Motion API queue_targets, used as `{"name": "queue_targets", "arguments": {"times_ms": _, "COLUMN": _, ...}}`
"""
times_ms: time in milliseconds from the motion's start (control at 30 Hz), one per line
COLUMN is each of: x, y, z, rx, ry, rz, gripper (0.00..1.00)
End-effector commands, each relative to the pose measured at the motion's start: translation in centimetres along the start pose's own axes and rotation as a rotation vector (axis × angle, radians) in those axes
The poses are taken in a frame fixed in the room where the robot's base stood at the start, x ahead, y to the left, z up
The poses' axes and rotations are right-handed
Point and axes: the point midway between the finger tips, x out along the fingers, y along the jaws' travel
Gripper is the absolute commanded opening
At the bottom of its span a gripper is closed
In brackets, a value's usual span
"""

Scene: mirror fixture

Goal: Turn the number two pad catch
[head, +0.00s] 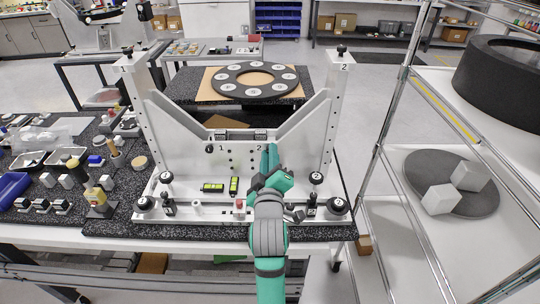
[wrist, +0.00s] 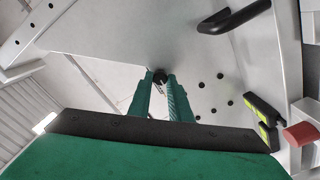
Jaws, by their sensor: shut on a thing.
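The white fixture plate (head: 180,122) stands upright between two posts and carries printed numbers 1 and 2. The number two pad catch (wrist: 160,76) is a small black knob on the plate, seen between my fingertips in the wrist view. My gripper (head: 270,150) covers that catch in the head view, just right of the printed 2. In the wrist view my green fingers (wrist: 161,90) are shut on the knob, one at each side. The number one catch (head: 208,148), a black knob, shows free at the left. The turn angle of the number two catch cannot be told.
A black bar handle (head: 240,134) sits on the plate above the numbers. Two yellow-green and black blocks (head: 213,187) and a red knob (head: 240,204) stand on the fixture base. Black round knobs (head: 337,206) flank it. A wire-post shelf (head: 395,130) stands close at the right.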

Motion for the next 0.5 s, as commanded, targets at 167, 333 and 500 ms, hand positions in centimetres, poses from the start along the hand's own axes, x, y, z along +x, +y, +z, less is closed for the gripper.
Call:
{"name": "queue_targets", "arguments": {"times_ms": 167, "x": 0.11, "y": 0.13, "z": 0.13, "rx": 0.052, "ry": -0.002, "rz": 0.002, "gripper": 0.0}}
{"name": "queue_targets", "arguments": {"times_ms": 333, "x": 0.09, "y": 0.23, "z": 0.24, "rx": 0.158, "ry": -0.003, "rz": 0.003, "gripper": 0.0}}
{"name": "queue_targets", "arguments": {"times_ms": 500, "x": 0.08, "y": 0.27, "z": 0.27, "rx": 0.307, "ry": -0.003, "rz": 0.003, "gripper": 0.0}}
